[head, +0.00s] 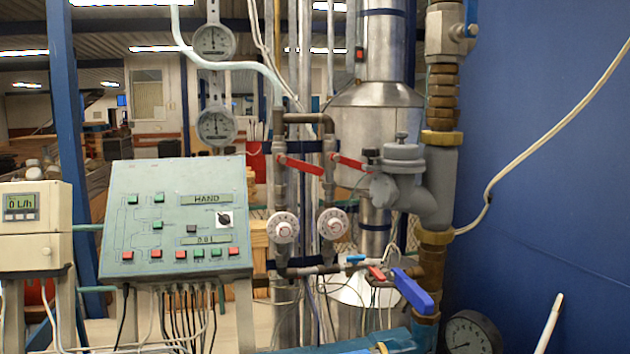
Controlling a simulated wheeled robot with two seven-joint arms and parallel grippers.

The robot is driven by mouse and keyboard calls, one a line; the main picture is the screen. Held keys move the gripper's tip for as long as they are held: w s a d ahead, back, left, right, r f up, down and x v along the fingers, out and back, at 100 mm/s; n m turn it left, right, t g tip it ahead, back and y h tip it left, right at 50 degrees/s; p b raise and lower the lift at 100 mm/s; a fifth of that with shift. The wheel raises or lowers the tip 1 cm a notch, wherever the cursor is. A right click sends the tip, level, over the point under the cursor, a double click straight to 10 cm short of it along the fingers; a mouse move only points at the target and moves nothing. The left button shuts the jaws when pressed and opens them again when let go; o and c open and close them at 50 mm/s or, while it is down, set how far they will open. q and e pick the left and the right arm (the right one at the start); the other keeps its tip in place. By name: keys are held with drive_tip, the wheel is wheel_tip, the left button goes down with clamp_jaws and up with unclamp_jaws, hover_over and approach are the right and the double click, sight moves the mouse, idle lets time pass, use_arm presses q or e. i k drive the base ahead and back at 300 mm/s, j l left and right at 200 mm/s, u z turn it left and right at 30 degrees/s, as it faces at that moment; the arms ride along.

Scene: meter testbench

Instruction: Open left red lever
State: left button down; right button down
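The left red lever (304,167) sits on the left vertical pipe. It slants down to the right from its pivot, toward the second pipe. Another red lever (347,161) sits to its right on the second pipe, also slanting, its higher end at the left. Neither of my grippers shows in the head view, and nothing touches the left red lever.
A control panel (175,215) with buttons stands at the left. Two white dials (332,223) are below the levers. A grey valve body (403,160) is close on the right. A blue lever (411,291) and small red handle (377,273) are lower down.

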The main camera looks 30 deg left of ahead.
sight(302, 167)
drive_tip(key=u, duration=1.25)
